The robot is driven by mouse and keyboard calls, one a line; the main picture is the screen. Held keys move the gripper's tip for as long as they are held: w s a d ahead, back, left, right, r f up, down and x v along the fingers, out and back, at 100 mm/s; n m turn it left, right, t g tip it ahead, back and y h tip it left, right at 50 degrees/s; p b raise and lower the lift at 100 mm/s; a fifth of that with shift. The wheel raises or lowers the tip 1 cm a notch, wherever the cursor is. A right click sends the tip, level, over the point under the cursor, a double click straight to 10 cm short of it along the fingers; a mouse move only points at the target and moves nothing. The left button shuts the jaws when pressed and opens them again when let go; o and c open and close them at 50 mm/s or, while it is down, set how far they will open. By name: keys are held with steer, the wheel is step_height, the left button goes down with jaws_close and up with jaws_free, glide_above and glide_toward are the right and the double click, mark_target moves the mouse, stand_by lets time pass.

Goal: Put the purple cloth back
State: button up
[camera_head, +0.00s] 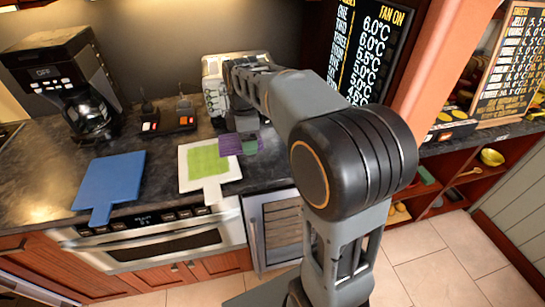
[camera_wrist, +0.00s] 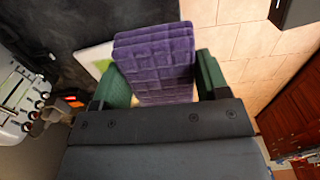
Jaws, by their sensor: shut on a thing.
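The purple cloth (camera_wrist: 153,62) is folded and sits between the two green-padded fingers of my gripper (camera_wrist: 160,80) in the wrist view. In the head view the purple cloth (camera_head: 231,144) shows at the right edge of the white cutting board, beside a green finger of my gripper (camera_head: 249,147). The gripper is shut on the cloth and points down over the counter's front part. The arm covers part of the scene, and I cannot tell whether the cloth touches the board.
A green cloth (camera_head: 208,160) lies on the white board (camera_head: 213,187). A blue board (camera_head: 111,183) lies to the left. A coffee maker (camera_head: 68,85) stands at the back left, with several small switch-like items (camera_head: 180,122) nearby. Shelves (camera_head: 440,190) are at right.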

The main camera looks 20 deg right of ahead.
steer(key=w+d+f+p, duration=0.2)
steer(key=w+d+f, duration=0.2)
steer(key=d, duration=0.4)
glide_above(278, 153)
steer(key=a, duration=0.1)
steer(key=f, duration=0.4)
steer(key=shift+s+f, duration=0.2)
steer(key=shift+f, duration=0.15)
steer(key=shift+d+f, duration=0.15)
steer(key=shift+f, duration=0.15)
steer(key=f, duration=0.3)
steer(key=shift+w+d, duration=0.25)
steer(key=shift+d, duration=0.1)
steer(key=shift+f, duration=0.45)
steer(key=shift+f, duration=0.1)
steer(key=o, duration=1)
steer(key=shift+o, duration=0.2)
